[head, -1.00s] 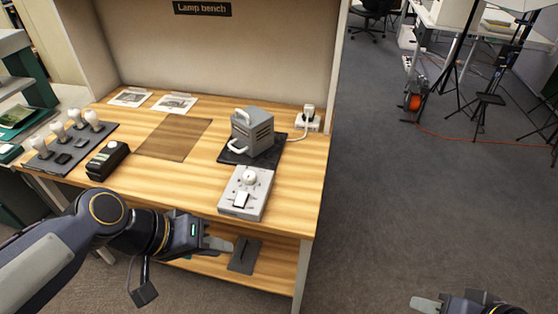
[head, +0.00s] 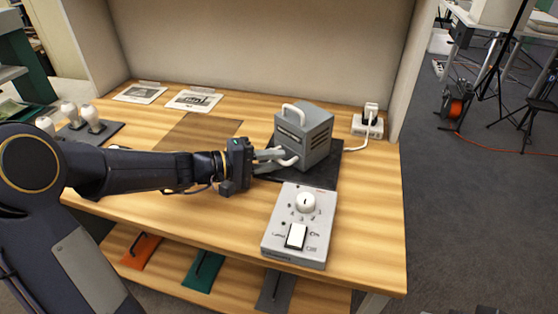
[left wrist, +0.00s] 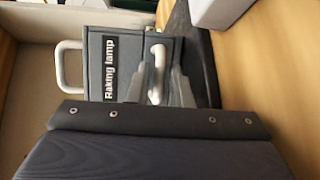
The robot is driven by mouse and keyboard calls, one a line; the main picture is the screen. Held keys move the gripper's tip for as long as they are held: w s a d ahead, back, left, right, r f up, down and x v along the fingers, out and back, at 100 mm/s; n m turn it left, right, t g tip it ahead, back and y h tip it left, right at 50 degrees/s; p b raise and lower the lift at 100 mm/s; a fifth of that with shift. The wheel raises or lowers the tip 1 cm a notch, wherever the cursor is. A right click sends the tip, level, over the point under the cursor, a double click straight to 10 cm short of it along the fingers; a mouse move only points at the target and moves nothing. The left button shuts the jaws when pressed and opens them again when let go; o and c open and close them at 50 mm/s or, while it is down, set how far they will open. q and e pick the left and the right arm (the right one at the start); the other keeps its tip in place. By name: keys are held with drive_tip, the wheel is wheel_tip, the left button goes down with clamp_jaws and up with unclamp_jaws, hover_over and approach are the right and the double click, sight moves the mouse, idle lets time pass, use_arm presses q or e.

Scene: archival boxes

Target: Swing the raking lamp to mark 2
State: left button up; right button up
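The raking lamp (head: 305,136) is a grey vented box on a dark base plate (head: 325,172) at the right of the bench. It has a white loop handle on top and a pale side handle (head: 287,160). In the left wrist view its "Raking lamp" label (left wrist: 109,68) faces me. My left gripper (head: 272,159) is at the side handle. In the left wrist view its fingers (left wrist: 158,88) stand apart, one on each side of the handle, with gaps showing. No mark numbered 2 is readable on the base plate. My right gripper's fingers are out of view.
A control box (head: 300,226) with a numbered dial and white switch sits in front of the lamp. A power socket (head: 367,124) with plugs is behind right. A brown mat (head: 200,132) and printed sheets (head: 193,100) lie left. Coloured folders (head: 204,272) lie on the lower shelf.

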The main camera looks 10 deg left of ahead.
use_arm(q)
drive_tip(key=shift+w+d+f, duration=0.15)
drive_tip(key=shift+w+d, duration=0.25)
drive_tip(key=shift+d, duration=0.2)
clamp_jaws()
